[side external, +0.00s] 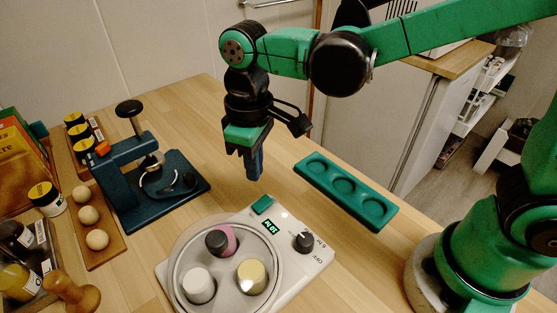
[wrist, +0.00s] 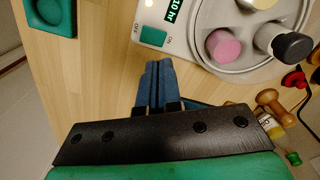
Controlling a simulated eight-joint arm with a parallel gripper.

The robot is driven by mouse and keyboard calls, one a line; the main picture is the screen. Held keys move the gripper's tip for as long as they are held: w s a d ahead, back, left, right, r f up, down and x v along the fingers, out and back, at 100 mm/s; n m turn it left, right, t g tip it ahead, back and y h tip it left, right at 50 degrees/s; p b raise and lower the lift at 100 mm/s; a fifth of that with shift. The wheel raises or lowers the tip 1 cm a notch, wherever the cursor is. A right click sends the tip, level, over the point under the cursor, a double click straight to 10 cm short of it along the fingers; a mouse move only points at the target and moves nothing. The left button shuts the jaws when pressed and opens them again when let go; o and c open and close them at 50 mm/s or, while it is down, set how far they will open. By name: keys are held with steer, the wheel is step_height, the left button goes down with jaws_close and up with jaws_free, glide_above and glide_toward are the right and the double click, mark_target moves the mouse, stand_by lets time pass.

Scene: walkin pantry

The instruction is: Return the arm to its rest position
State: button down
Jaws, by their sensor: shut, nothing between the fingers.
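My green and black arm reaches in from the right in the side external view. My gripper (side external: 254,172) points down above the wooden counter, behind the white appliance and left of the green tray. Its blue fingers are together with nothing between them. In the wrist view the shut fingers (wrist: 158,72) sit over bare counter, just below the green ON/OFF switch (wrist: 154,36). The fingers appear apart from the objects around them.
The white appliance (side external: 310,268) holds several capped containers on its round plate. A green tray (side external: 345,192) with round recesses lies right. A blue press (side external: 150,190) stands left, beside a wooden board with eggs (side external: 97,239). Jars and a wooden-handled tool (side external: 72,292) fill the left edge.

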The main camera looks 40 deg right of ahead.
steer(key=s+d+r+m+t, duration=0.1)
steer(key=d+m+t, duration=0.2)
steer(key=d, duration=0.3)
steer(key=s+d+r+m+t, duration=0.1)
steer(key=s+d+m+t, duration=0.1)
steer(key=d, duration=0.5)
steer(key=shift+d+r+m+t, duration=0.2)
steer(key=shift+r+m+t, duration=0.25)
steer(key=shift+t, duration=0.55)
